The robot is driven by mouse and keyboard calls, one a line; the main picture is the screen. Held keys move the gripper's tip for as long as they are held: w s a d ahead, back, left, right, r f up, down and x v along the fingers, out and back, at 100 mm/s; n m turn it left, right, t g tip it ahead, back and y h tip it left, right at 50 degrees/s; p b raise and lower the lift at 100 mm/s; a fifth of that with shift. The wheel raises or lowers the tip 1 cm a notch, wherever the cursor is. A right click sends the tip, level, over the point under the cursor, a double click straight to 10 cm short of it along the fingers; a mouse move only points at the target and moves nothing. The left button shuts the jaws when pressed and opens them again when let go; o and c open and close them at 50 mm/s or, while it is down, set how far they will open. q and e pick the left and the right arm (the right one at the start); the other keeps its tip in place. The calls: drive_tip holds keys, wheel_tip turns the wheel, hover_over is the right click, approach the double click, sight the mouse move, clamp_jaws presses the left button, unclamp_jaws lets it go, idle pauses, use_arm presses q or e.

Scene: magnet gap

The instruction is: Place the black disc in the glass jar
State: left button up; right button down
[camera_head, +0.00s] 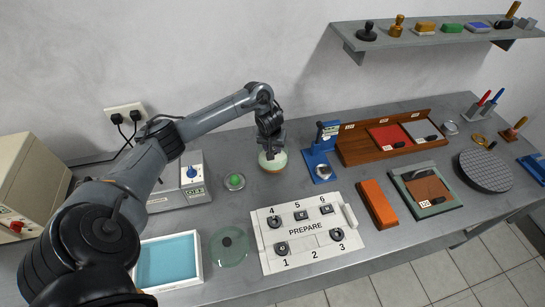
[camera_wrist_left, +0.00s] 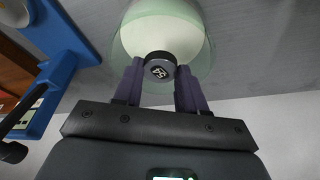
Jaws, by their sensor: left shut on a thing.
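My left gripper (camera_wrist_left: 160,82) is shut on a small black disc (camera_wrist_left: 160,64) with a pale mark on its face. In the head view the gripper (camera_head: 270,149) is over the glass jar (camera_head: 273,163), which is pale green with a tan lower part. In the left wrist view the jar (camera_wrist_left: 194,58) spreads out behind the disc. I cannot tell whether the disc touches the jar or is inside its rim. A round green glass piece with a dark knob (camera_head: 229,247), like a lid, lies apart at the front. My right gripper is not in view.
A white board marked PREPARE (camera_head: 306,238) holds several small dark pieces; none shows by number 2. A blue stand (camera_head: 319,160) is close right of the jar. A green button (camera_head: 234,181) and grey box (camera_head: 180,188) are to its left. A blue-lined tray (camera_head: 168,262) is in front.

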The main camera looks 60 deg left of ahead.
use_arm(q)
drive_tip(key=shift+f+b, duration=0.55)
drive_tip(key=shift+f, duration=1.45)
drive_tip(key=shift+f, duration=0.15)
drive_tip(key=o, duration=1.1)
